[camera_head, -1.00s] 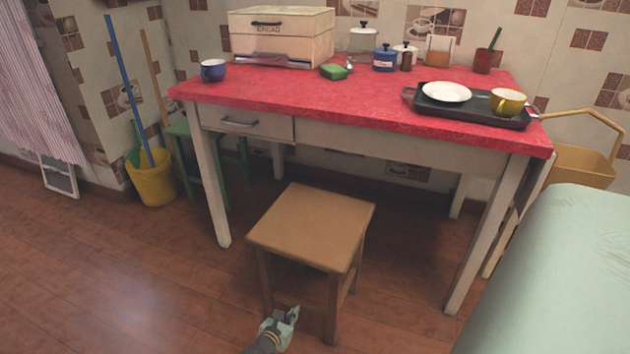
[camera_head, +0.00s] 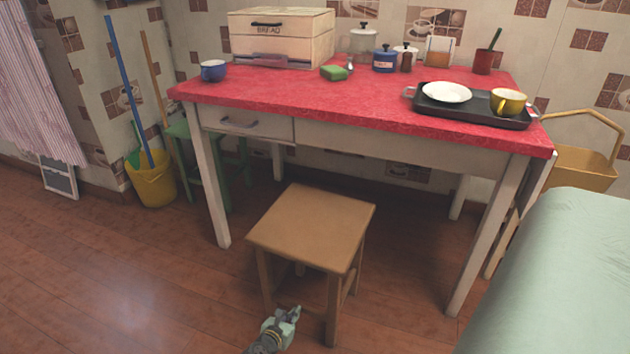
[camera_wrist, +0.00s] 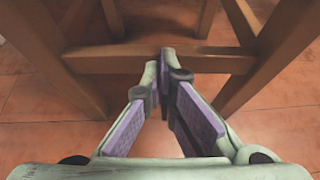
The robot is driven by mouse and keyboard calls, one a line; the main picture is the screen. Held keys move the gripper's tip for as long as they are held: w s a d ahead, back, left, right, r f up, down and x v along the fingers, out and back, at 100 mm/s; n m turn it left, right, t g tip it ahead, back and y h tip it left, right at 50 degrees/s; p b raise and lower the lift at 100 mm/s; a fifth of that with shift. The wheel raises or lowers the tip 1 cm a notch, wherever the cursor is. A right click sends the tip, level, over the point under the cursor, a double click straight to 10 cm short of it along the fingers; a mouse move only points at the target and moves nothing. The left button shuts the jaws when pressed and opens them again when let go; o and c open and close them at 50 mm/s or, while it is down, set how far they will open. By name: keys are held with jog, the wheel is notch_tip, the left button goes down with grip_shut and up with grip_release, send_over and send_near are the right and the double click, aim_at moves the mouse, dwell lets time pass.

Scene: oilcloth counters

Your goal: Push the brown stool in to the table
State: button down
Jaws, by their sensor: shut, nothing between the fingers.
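The brown stool (camera_head: 312,228) stands upright in front of the table, its far edge near the line of the table's front and its near legs out on the floor. The table (camera_head: 330,97) has a red top and white legs, with open space beneath. My gripper (camera_head: 294,311) is shut and empty, low at the stool's near side between its front legs. In the wrist view my gripper (camera_wrist: 163,58) points at the stool's lower crossbar (camera_wrist: 110,60). The fingertips overlap the bar there; I cannot tell whether they touch it.
A green stool (camera_head: 185,132) stands under the table's left end, beside a yellow bucket (camera_head: 155,190) with a blue-handled tool. A pale green rounded surface (camera_head: 560,270) fills the lower right. A tray (camera_head: 470,117) with dishes sits on the tabletop. Floor at left is clear.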

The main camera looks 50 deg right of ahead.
dwell(0.6)
jog(key=shift+w+d+b, duration=1.7)
jog(key=shift+d+b, duration=0.65)
jog(key=shift+d, duration=2.75)
jog(key=shift+w+d+b, duration=1.65)
jog(key=shift+d+b, duration=0.7)
jog(key=shift+d, duration=2.7)
jog(key=s+a+p, duration=0.3)
jog(key=a+p, duration=0.5)
jog(key=a, duration=0.3)
jog(key=shift+s+a, duration=0.2)
jog(key=shift+s, duration=0.15)
